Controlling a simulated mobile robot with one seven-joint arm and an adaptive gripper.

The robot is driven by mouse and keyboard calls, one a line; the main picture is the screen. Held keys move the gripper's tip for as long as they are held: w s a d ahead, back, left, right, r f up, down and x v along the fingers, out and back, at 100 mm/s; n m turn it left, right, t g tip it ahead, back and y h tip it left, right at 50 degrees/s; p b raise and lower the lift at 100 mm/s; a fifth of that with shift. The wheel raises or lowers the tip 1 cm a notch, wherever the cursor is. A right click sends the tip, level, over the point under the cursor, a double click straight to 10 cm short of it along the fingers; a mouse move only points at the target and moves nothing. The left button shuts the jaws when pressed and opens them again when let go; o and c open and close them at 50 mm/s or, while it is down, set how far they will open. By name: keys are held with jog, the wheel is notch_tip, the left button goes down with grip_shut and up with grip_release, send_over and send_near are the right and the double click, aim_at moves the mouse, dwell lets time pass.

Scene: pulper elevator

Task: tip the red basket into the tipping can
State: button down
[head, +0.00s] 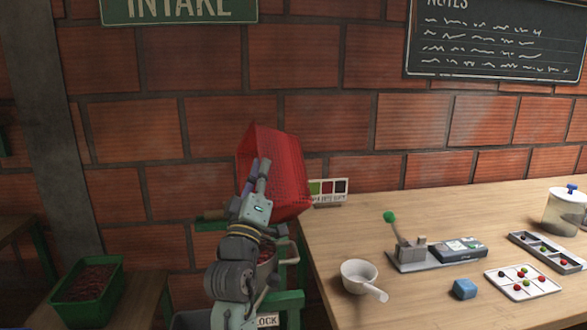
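The red basket (275,172) is up in the air left of the table, steeply tilted. My gripper (261,172) is at the basket's near side, its fingers overlapping the basket wall. The basket hangs there with no other support showing, so the gripper looks shut on it, though the contact itself is hard to see. Below the basket, what seems to be the tipping can (268,256) shows reddish contents between green frame parts. My arm hides most of the can. The inside of the basket is turned away from view.
A green crate (60,291) of dark red cherries stands at lower left. On the wooden table (430,205) are a white scoop (359,276), a blue block (464,289), a small device (437,252), sample trays (523,282) and a jar (566,210). A colour card (328,191) stands near the basket.

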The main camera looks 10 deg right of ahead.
jog(key=shift+s+a+r, duration=0.1)
jog(key=shift+a+r, duration=0.05)
jog(key=shift+s+a+r+n+t+y+p, duration=0.25)
jog(key=shift+a+n+t+y+p, duration=0.25)
jog(key=shift+a+n+y, duration=0.4)
jog(key=shift+s+a+r+n+t+y+p, duration=0.15)
jog(key=shift+a+r+n+t+y+p, duration=0.35)
jog(key=shift+n, duration=0.65)
jog(key=shift+s+a+r+n+t+y+p, duration=0.2)
jog(key=shift+a+n+t+y+p, duration=0.2)
jog(key=shift+a+n+t+y, duration=0.45)
jog(key=shift+d+g, duration=0.2)
jog(key=shift+g, duration=0.05)
jog(key=shift+a, duration=0.1)
